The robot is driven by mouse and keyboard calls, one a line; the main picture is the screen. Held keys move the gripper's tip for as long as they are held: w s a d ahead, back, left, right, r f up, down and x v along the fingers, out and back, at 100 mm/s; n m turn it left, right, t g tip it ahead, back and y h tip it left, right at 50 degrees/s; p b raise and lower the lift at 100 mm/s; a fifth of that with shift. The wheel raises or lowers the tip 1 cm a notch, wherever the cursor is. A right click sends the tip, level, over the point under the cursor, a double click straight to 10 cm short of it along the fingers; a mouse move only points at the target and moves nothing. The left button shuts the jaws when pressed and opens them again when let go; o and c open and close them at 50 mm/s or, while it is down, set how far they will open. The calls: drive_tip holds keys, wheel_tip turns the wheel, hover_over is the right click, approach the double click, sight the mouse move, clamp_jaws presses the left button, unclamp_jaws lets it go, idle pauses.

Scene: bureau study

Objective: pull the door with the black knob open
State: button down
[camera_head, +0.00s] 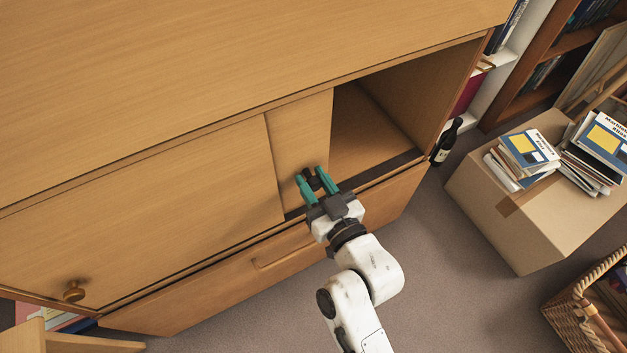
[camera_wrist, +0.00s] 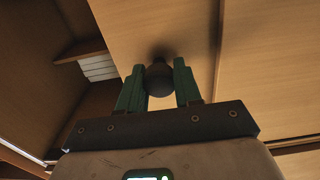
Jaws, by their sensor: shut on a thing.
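The black knob (camera_head: 311,177) is on a narrow light-wood door panel (camera_head: 300,135) in the front of the wooden cabinet (camera_head: 210,85). My gripper (camera_head: 313,180) has its green fingers on either side of the knob and is shut on it. In the wrist view the round dark knob (camera_wrist: 159,79) sits between the two green fingers of my gripper (camera_wrist: 159,85), in front of the panel (camera_wrist: 165,25). An open compartment (camera_head: 372,125) lies just right of this panel. The fingers hide part of the knob.
A wider panel with a wooden knob (camera_head: 74,291) is at the left. A drawer front (camera_head: 270,265) is below. A dark bottle (camera_head: 446,142) stands by the cabinet's right end. A cardboard box (camera_head: 515,215) with books and a wicker basket (camera_head: 580,310) stand right, with bare carpet between.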

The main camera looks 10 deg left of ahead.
drive_tip(key=c, duration=0.8)
unclamp_jaws()
drive_tip(key=v, duration=1.1)
drive_tip(key=shift+w, duration=0.1)
